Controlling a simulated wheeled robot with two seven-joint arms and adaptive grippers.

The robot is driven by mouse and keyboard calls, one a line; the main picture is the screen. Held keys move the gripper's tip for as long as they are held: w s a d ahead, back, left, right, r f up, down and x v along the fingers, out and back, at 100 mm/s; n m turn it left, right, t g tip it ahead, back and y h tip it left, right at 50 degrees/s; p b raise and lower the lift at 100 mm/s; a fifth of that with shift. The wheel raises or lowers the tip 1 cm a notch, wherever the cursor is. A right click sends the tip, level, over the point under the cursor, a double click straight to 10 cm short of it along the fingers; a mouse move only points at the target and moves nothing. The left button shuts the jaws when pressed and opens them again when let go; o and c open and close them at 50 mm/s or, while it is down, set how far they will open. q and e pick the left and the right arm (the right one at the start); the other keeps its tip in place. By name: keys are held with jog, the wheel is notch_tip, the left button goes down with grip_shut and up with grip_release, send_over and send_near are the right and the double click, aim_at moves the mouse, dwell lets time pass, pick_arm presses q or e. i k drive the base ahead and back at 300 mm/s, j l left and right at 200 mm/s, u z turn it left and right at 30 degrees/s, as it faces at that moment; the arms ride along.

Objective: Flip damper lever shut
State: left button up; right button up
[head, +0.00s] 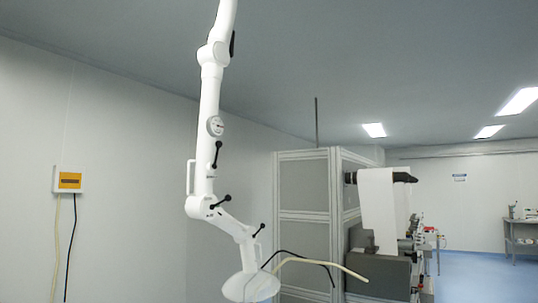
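A white jointed extraction arm (209,95) hangs from above and ends in a white hood (250,287) low in the picture. Three black levers with ball knobs sit on it. One lever (217,154) is on the straight tube below a round dial (215,126) and stands nearly upright, leaning slightly. A second lever (221,201) is at the elbow joint and points up right. A third lever (259,230) is just above the hood and also points up right. No label shows which is the damper lever. Neither of my grippers is in view.
A white loop handle (189,177) is on the tube's left side. Black and cream hoses (340,267) stick out beside the hood. A grey framed cabinet (303,215) and a machine with a white web (379,210) stand behind to the right. A yellow box (69,180) hangs on the left wall.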

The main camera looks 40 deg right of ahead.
aim_at(219, 143)
jog(key=z, duration=1.05)
jog(key=i+j+z, duration=0.25)
jog(key=i+j, duration=1)
jog(key=j, duration=0.1)
